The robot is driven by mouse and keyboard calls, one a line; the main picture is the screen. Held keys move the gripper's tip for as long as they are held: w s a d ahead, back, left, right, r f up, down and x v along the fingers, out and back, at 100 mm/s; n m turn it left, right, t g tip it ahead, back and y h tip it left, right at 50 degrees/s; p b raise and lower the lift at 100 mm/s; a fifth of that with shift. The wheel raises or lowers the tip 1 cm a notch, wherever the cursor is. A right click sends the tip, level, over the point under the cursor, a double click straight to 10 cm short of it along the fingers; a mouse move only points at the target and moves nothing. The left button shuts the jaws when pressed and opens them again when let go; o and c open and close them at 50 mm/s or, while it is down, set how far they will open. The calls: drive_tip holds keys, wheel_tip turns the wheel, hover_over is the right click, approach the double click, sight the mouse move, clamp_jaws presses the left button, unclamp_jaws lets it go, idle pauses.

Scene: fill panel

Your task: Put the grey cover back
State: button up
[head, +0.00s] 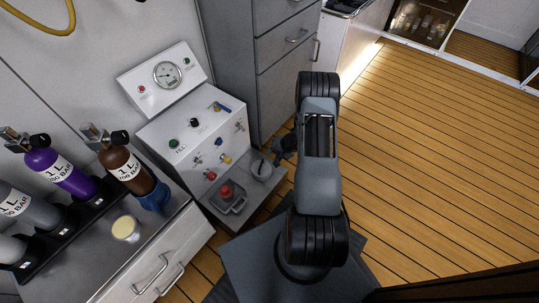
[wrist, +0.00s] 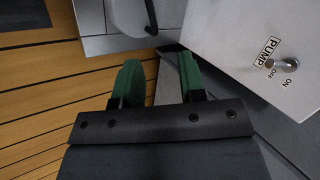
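No piece is clearly marked as the grey cover. A small grey round cup-like piece (head: 261,171) stands on the panel's low ledge. Left of it is a square grey tray-like piece (head: 238,207) with a red-topped part (head: 226,192) in it. My gripper (head: 277,158) is just above and right of the round piece, partly hidden by my arm. In the wrist view my gripper (wrist: 158,80) has its green fingers apart, with nothing visible between them. A pale grey shape with a dark curved edge lies beyond the fingertips; I cannot tell what it is.
The white fill panel (head: 178,130) carries knobs, valves and a gauge (head: 167,74). Its pump switch (wrist: 289,65) is right of my fingers. Grey drawers (head: 283,50) rise behind. Wooden floor is open at right.

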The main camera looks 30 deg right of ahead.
drive_tip(key=s+a+r+n+g, duration=0.1)
drive_tip(key=a+r+n, duration=0.3)
drive_tip(key=r, duration=0.7)
drive_tip(key=a+r+n+g, duration=0.1)
drive_tip(key=a+r, duration=0.5)
drive_tip(key=r, duration=0.5)
drive_tip(key=s+a+r+n+h, duration=0.2)
drive_tip(key=s+r, duration=0.5)
drive_tip(key=s, duration=0.1)
drive_tip(key=s+a+r+n+h, duration=0.1)
drive_tip(key=s+a+r+h, duration=0.1)
drive_tip(key=s+r, duration=0.5)
drive_tip(key=shift+s+a+r+n+h, duration=0.25)
drive_tip(key=shift+s+a+n+h, duration=0.15)
drive_tip(key=shift+s+a, duration=0.35)
drive_tip(key=shift+d, duration=0.1)
drive_tip(key=w+p+v, duration=0.2)
drive_tip(key=p+v, duration=0.9)
drive_tip(key=w+r+p+v, duration=0.1)
drive_tip(key=w+p+v, duration=0.2)
drive_tip(key=p+v, duration=0.8)
drive_tip(key=w+r+p+v, duration=0.1)
drive_tip(key=w+p+v, duration=0.2)
drive_tip(key=p+v, duration=0.8)
drive_tip(key=shift+s+a+r+n+t, duration=0.25)
drive_tip(key=shift+a+r+n+t, duration=0.1)
drive_tip(key=shift+r, duration=0.1)
